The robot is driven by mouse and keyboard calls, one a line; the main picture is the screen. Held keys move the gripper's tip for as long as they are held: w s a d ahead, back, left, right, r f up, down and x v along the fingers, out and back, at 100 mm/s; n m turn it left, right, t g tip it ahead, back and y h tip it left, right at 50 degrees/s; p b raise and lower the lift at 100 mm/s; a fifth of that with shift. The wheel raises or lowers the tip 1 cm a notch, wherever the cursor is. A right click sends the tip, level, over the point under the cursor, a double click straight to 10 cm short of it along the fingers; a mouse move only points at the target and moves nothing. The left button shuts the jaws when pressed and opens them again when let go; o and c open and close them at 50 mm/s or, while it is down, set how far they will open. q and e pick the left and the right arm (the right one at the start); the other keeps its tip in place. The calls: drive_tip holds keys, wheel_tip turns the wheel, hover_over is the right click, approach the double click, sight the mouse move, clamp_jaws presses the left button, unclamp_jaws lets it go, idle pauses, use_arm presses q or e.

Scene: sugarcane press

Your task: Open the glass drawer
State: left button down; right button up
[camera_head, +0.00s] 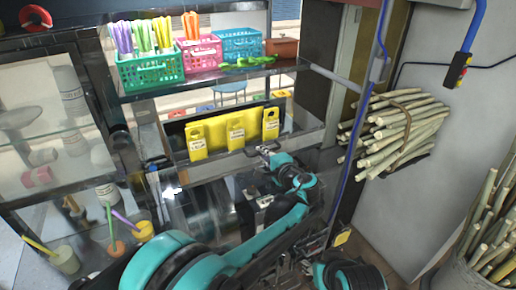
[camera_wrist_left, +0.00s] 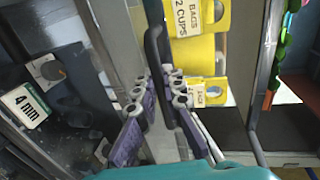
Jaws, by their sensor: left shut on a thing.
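The glass drawer (camera_head: 212,168) appears to be the clear-panelled section below the yellow bags in the head view. I cannot tell how far out it stands. My left gripper (camera_head: 268,150) reaches up to its front edge. In the left wrist view, the fingers of my left gripper (camera_wrist_left: 165,105) are shut around a dark bar-like handle (camera_wrist_left: 154,38). The fingers hide part of the handle. My right arm shows in part at the bottom of the head view; its gripper is not clear there.
Yellow bag dispensers (camera_head: 237,132) stand just behind the left gripper. Coloured baskets (camera_head: 150,70) sit on the shelf above. Cups with straws (camera_head: 65,258) stand at lower left. Sugarcane bundles (camera_head: 400,130) hang at the right, by a blue pipe (camera_head: 352,160).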

use_arm(q)
drive_tip(key=shift+s+d, duration=0.2)
drive_tip(key=shift+s, duration=0.4)
drive_tip(key=c, duration=1.6)
unclamp_jaws()
drive_tip(key=shift+r, duration=0.1)
